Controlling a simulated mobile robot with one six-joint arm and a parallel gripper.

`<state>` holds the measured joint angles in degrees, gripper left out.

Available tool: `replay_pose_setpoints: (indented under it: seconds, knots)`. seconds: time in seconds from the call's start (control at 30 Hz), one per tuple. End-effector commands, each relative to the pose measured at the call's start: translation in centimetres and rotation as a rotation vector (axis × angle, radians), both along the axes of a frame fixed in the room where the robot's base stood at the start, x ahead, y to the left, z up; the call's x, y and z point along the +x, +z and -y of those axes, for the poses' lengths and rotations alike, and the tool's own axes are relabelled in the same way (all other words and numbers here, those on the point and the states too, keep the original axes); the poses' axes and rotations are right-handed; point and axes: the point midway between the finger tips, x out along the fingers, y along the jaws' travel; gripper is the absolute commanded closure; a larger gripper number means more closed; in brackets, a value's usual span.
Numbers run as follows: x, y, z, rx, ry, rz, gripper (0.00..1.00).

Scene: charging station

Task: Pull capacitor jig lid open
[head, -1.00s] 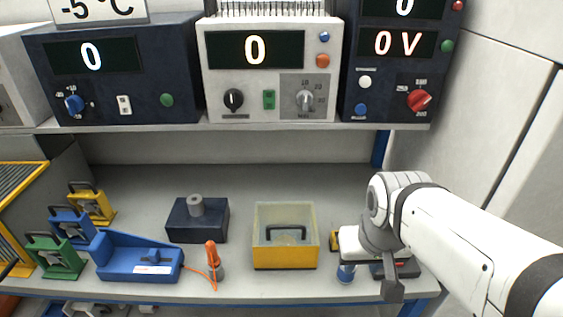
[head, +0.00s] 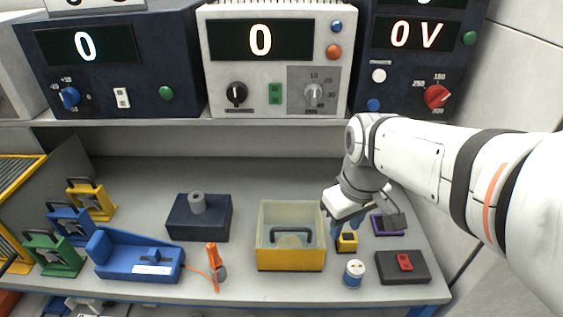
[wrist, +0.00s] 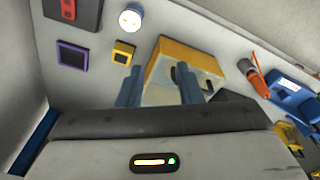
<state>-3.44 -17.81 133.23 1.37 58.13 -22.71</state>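A yellow box with a clear, cloudy upper part (head: 290,262), which looks like the capacitor jig, stands in the middle of the bench. A dark handle (head: 292,229) shows at it; I cannot tell whether the lid is fully shut. The box also shows in the wrist view (wrist: 180,55), beyond my fingers. My gripper (wrist: 160,88) is open and empty, its two blue-grey fingers apart. In the head view my wrist is above and just right of the box, and the fingertips are hard to make out there.
A small yellow block (head: 347,244), a blue can with a white top (head: 353,274) and a dark box with a red switch (head: 403,268) are right of the jig. A dark block (head: 198,222), an orange-handled tool (head: 214,262) and a blue fixture (head: 140,258) are left. The instrument shelf (head: 180,123) hangs above.

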Motion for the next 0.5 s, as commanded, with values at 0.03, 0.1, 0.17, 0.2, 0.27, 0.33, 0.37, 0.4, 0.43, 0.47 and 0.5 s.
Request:
replay_pose_setpoints:
  seconds: [0.03,0.1,0.17,0.2,0.27,0.33,0.37,0.4,0.43,0.47,0.5]
  knots:
    - [1.6,0.2,-1.3,-0.008,0.133,-0.038,0.67]
    - [3.5,0.4,-3.1,-0.015,0.331,-0.089,0.67]
    - [5.0,0.5,-4.7,-0.015,0.494,-0.128,0.67]
    - [5.9,0.5,-5.7,-0.013,0.598,-0.151,0.67]
    - [7.0,0.3,-7.1,-0.006,0.736,-0.183,0.67]
    - [8.0,0.1,-8.6,0.003,0.873,-0.214,0.67]
    - [8.4,0.0,-9.1,0.007,0.921,-0.223,0.67]
    - [8.8,-0.1,-9.7,0.013,0.977,-0.234,0.67]
    - [9.0,-0.2,-10.1,0.015,1.011,-0.243,0.67]
    - [9.2,-0.2,-10.4,0.019,1.040,-0.246,0.67]
    - [9.3,-0.3,-10.7,0.022,1.069,-0.253,0.67]
